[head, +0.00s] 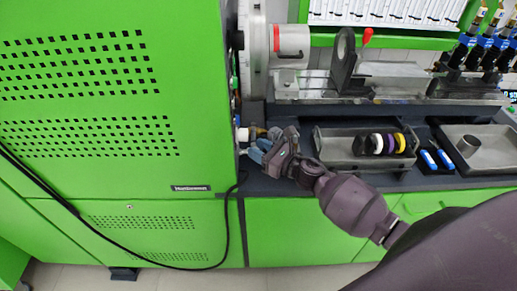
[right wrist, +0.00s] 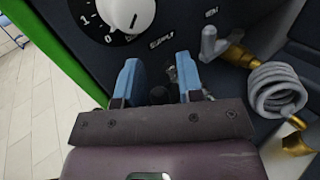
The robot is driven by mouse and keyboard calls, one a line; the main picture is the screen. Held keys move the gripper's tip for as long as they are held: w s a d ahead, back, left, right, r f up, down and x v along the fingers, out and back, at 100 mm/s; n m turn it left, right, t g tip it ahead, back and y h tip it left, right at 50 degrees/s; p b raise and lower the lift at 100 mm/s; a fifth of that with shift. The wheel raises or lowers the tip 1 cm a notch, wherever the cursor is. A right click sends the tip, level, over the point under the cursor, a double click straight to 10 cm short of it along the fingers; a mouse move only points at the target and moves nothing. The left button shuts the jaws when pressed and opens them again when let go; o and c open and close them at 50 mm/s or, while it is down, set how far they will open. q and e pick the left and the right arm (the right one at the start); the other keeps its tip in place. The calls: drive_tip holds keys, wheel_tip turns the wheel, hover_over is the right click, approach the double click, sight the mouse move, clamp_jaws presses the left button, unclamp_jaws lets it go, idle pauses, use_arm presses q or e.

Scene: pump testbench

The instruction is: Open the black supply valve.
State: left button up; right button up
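My right gripper (right wrist: 158,76) has two blue fingers. They stand apart in the right wrist view, pointing at a dark panel. A small black, rounded part (right wrist: 158,95), likely the black supply valve, shows low between the fingers, with a gap visible beside it. Its lower part is hidden by my gripper body, and I cannot tell its handle position. The word SUPPLY is printed on the panel above the fingers. In the head view, my right gripper (head: 262,146) is at the right side of the green cabinet, and the valve is hidden there. My left gripper is not in view.
A white dial (right wrist: 128,12) marked 0 and 1 sits above the fingers. A grey coiled hose (right wrist: 280,92) with brass fittings is to the right. The green cabinet (head: 90,170) stands left. A grey tray (head: 335,150) with coloured rings lies on the bench right of my gripper.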

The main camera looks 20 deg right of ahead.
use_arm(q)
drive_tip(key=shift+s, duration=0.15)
use_arm(e)
drive_tip(key=shift+o, duration=0.3)
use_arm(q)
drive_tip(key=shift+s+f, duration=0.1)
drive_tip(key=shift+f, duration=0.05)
use_arm(e)
drive_tip(key=shift+s+d, duration=0.15)
drive_tip(key=shift+s, duration=0.05)
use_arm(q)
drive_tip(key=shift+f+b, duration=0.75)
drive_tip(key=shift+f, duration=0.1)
use_arm(e)
drive_tip(key=v, duration=1)
drive_tip(key=shift+s+d, duration=0.1)
drive_tip(key=shift+c, duration=0.4)
